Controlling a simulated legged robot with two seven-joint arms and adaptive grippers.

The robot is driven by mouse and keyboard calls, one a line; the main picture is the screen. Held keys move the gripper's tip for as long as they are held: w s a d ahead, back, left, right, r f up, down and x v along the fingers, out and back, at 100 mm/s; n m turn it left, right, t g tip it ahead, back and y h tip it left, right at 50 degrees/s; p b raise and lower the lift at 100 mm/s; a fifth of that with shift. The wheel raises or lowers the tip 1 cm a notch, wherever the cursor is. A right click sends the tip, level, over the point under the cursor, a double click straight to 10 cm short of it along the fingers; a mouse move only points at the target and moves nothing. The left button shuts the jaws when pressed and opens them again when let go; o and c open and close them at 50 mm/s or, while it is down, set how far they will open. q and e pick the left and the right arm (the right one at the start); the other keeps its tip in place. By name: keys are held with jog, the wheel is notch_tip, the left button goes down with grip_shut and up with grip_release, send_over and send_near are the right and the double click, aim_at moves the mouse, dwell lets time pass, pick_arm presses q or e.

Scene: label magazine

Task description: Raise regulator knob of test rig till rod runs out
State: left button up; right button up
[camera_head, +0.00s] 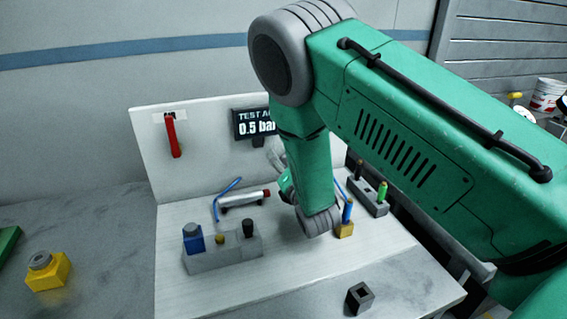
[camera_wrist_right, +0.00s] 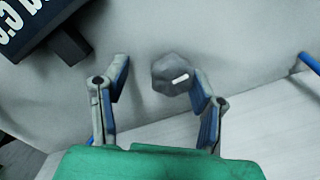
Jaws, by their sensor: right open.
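The grey, many-sided regulator knob (camera_wrist_right: 171,74) with a white mark sits on the pale upright panel in the wrist view. My right gripper (camera_wrist_right: 159,72) is open, with its two fingers on either side of the knob; the right finger appears close to it, but contact cannot be told. In the head view my right gripper (camera_head: 278,160) is largely hidden behind my green arm, near the panel. The test rig's display (camera_head: 254,123) reads 0.5 bar. A silver cylinder (camera_head: 243,198) with a red end lies on the rig's base; its rod cannot be made out. My left gripper is not in view.
A red lever (camera_head: 172,135) hangs on the panel (camera_head: 205,160). A blue-topped yellow block (camera_head: 345,229) and a dark block (camera_head: 372,202) stand right. A yellow button box (camera_head: 48,271) is far left.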

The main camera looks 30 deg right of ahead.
jog(key=shift+a, duration=0.1)
jog(key=c, duration=0.3)
jog(key=shift+d, duration=0.2)
jog(key=c, duration=0.7)
jog(key=shift+s+d, duration=0.1)
jog(key=shift+d, duration=0.7)
jog(key=shift+c, duration=0.7)
jog(key=shift+a, duration=0.4)
jog(key=shift+d+f+m, duration=0.15)
jog(key=shift+m, duration=1.55)
jog(key=o, duration=1.1)
jog(key=shift+o, duration=0.2)
jog(key=shift+s, duration=0.1)
